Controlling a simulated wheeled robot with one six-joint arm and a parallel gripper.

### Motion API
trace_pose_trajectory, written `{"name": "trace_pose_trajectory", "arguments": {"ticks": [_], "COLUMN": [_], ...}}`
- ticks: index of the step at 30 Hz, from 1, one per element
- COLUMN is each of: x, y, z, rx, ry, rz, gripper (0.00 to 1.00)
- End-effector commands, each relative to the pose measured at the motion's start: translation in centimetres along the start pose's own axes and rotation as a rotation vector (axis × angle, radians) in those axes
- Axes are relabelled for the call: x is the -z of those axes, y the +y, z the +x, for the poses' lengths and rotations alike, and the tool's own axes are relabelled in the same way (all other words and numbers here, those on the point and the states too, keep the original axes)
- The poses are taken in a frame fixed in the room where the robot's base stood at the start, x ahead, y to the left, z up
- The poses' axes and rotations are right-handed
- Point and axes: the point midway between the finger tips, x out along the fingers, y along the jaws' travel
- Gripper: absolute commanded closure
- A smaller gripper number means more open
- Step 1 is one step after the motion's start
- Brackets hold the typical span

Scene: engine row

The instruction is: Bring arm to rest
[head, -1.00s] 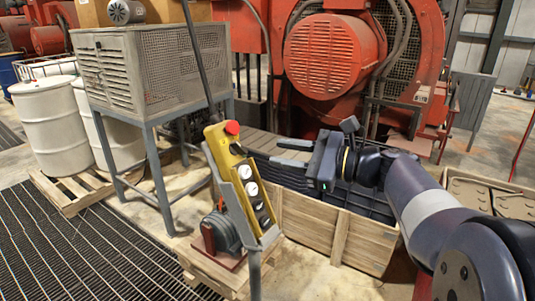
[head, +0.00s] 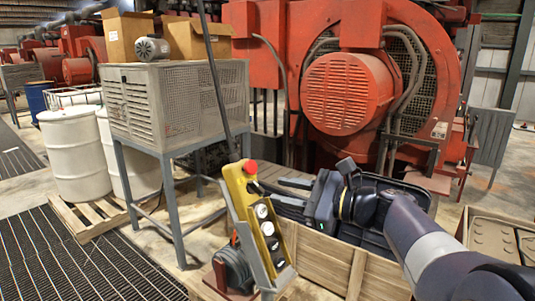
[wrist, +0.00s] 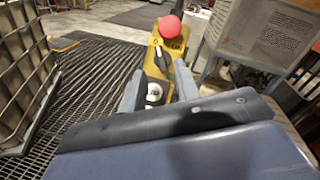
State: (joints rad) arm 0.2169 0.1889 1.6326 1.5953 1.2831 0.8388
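My gripper (head: 282,190) reaches left from my dark arm, over the wooden crate. In the wrist view its two grey fingers (wrist: 157,88) stand apart with nothing held between them. The yellow control pendant (head: 258,215) with a red button (head: 250,167) stands tilted in a grey holder, left of my fingertips in the head view. In the wrist view the pendant (wrist: 160,55) shows beyond and between the fingers, apparently clear of them. Its lower part is hidden there by my gripper.
A wooden crate (head: 340,262) with black trays lies under my arm. A grey mesh cabinet (head: 150,105) on legs and white barrels (head: 75,155) stand at left. A large red machine (head: 345,90) is behind. Floor grating (head: 90,260) is clear at lower left.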

Motion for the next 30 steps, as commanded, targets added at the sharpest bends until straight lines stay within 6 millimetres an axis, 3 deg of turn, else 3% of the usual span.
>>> {"name": "trace_pose_trajectory", "arguments": {"ticks": [10, 18, 30], "x": [-0.2, -0.2, 0.0], "y": [0.0, 0.0, 0.0], "z": [6.0, 5.9, 5.9], "rx": [-0.003, 0.064, 0.072], "ry": [-0.001, 0.0, 0.0], "rz": [0.003, 0.135, 0.15], "gripper": [0.69, 0.69, 0.69]}}
